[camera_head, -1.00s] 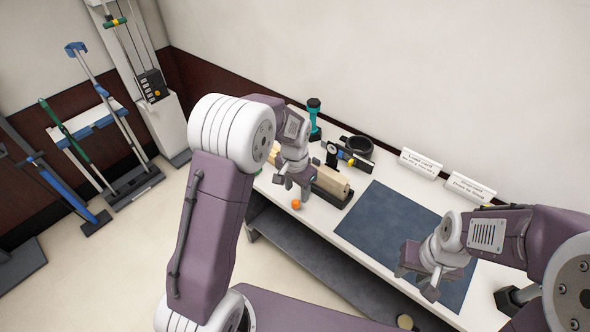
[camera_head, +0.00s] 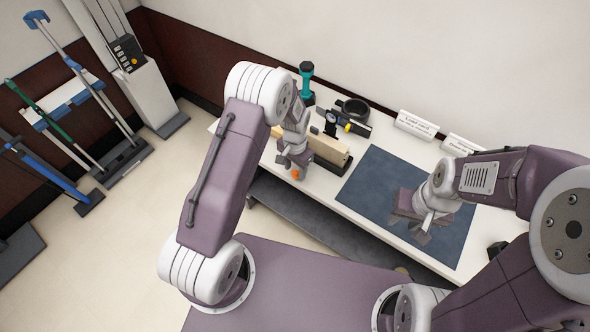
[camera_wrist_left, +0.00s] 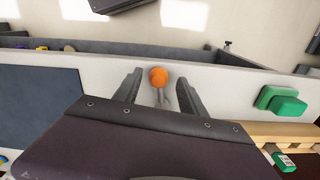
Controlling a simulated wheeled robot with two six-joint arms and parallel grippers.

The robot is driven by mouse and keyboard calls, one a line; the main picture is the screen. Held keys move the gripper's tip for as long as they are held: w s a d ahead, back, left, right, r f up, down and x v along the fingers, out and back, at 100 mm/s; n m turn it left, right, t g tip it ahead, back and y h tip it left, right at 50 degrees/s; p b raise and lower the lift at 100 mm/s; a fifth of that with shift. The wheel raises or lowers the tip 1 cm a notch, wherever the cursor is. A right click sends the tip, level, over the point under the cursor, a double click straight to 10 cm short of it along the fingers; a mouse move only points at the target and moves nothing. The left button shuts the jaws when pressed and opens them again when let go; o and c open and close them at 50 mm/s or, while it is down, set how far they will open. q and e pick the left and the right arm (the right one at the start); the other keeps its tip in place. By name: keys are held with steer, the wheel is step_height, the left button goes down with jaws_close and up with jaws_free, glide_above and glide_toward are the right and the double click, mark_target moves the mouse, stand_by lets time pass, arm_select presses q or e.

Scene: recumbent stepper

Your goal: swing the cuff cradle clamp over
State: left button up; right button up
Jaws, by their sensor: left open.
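An orange ball knob (camera_head: 296,174) sits at the front edge of the white table, by a pale wooden block on a dark base (camera_head: 328,150). In the left wrist view the knob (camera_wrist_left: 158,77) tops a thin grey stalk, which I take for the clamp's lever. My left gripper (camera_head: 291,163) is open right at the knob; in its wrist view the knob lies between the two fingers (camera_wrist_left: 158,88), with gaps on both sides. The clamp's body is mostly hidden by the gripper and wrist. My right gripper (camera_head: 409,228) is open and empty above the blue mat.
The dark blue mat (camera_head: 383,193) covers the table's middle. Behind the block stand a teal-and-black device (camera_head: 306,82), a black ring (camera_head: 354,110) and a small gauge (camera_head: 331,121). White cards (camera_head: 417,125) stand at the back. A rack with poles (camera_head: 70,105) is left.

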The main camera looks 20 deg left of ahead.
arm_select(q)
steer(key=shift+s+d+f, duration=0.15)
steer(key=shift+f, duration=0.6)
jaws_close()
steer(key=shift+w, duration=0.2)
stand_by(0.7)
